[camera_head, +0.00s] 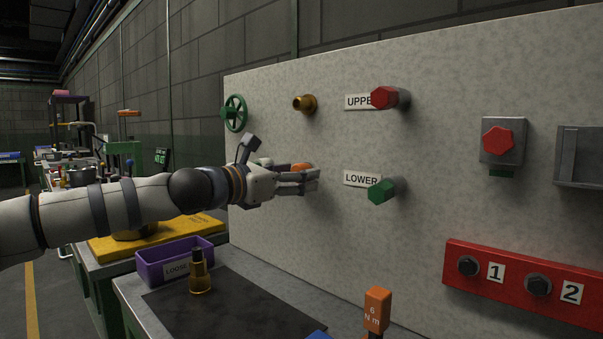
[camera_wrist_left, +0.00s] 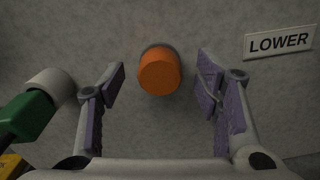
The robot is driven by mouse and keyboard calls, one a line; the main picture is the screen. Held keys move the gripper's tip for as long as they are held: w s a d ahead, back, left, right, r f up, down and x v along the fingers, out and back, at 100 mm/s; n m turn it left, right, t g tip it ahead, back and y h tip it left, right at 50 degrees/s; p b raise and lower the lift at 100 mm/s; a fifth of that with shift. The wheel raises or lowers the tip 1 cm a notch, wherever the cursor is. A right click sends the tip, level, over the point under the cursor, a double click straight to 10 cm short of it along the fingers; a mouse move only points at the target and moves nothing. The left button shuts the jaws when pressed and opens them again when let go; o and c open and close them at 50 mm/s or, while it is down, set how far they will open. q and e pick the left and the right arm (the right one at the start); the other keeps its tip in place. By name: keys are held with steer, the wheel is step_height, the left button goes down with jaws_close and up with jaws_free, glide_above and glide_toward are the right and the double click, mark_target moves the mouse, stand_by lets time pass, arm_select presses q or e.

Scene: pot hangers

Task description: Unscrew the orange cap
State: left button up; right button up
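The orange cap (camera_head: 301,167) sits on the pale wall panel, left of the LOWER label, and my left gripper partly hides it in the head view. In the left wrist view the cap (camera_wrist_left: 159,73) is a round, upright orange knob with a grey ring behind it. My left gripper (camera_head: 282,161) is open in front of the panel. Its two purple-padded fingers stand one on each side of the cap in the wrist view, with gaps on both sides. Whether the fingertips reach past the cap's face is hard to tell. My right gripper is not in view.
The panel also carries a green wheel (camera_head: 235,113), a brass fitting (camera_head: 304,103), a red hex knob (camera_head: 389,97) and a green hex knob (camera_head: 381,191). Below are a purple bin (camera_head: 173,257), a brass bottle-shaped thing (camera_head: 200,275) and an orange-topped tool (camera_head: 377,309).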

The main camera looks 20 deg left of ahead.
arm_select(q)
steer(key=m, duration=2.4)
jaws_close()
steer(key=n, duration=2.1)
steer(key=shift+n, duration=0.4)
